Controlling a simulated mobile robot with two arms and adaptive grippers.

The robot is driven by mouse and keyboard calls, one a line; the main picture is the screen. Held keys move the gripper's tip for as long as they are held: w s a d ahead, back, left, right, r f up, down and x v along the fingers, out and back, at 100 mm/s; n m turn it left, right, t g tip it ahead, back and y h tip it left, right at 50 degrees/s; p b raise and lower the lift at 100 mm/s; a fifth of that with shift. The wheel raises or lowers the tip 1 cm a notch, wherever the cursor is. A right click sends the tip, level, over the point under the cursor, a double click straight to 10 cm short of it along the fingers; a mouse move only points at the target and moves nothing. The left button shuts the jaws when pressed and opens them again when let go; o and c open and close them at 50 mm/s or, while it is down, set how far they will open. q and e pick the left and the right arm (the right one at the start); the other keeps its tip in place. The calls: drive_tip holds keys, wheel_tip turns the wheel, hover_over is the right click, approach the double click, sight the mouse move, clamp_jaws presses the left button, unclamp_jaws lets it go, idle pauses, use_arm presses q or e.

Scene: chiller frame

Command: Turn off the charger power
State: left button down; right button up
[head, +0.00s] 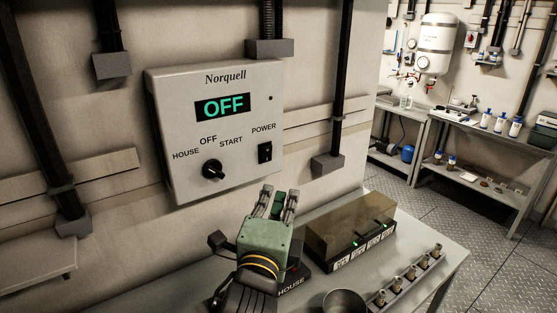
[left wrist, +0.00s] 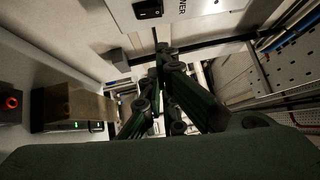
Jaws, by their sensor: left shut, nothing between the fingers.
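The grey charger panel (head: 225,115) marked "Norquell" is fixed to the wall, and its display (head: 223,105) reads OFF in green. A black knob (head: 213,170) sits under the labels HOUSE, OFF and START. The black POWER rocker switch (head: 265,152) is at the panel's lower right. It also shows upside down at the top of the left wrist view (left wrist: 148,9). My left gripper (head: 279,190) is shut and empty, below and apart from the switch. Its fingers (left wrist: 163,55) come together in the left wrist view. My right gripper is not in view.
A brown-topped box (head: 345,222) with green lights stands on the bench right of my left gripper. A round metal cup (head: 345,302) and a row of metal fittings (head: 408,275) are nearer. Black conduits (head: 340,80) run down the wall. Space directly before the panel is clear.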

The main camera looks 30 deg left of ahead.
sight(267, 154)
use_arm(q)
drive_tip(key=s+a+p+x, duration=0.1)
drive_tip(key=p+x, duration=0.3)
drive_tip(key=x, duration=0.9)
drive_tip(key=shift+a, duration=0.9)
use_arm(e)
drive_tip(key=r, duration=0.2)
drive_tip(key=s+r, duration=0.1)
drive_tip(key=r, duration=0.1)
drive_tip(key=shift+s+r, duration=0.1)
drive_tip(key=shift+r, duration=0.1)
use_arm(q)
drive_tip(key=shift+w+f, duration=0.1)
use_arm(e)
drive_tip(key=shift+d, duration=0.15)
use_arm(q)
drive_tip(key=shift+a+r+p, duration=0.25)
drive_tip(key=shift+a+p, duration=0.05)
drive_tip(key=shift+p, duration=0.55)
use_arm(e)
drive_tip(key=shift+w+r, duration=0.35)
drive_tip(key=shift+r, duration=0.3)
use_arm(q)
drive_tip(key=shift+w, duration=0.1)
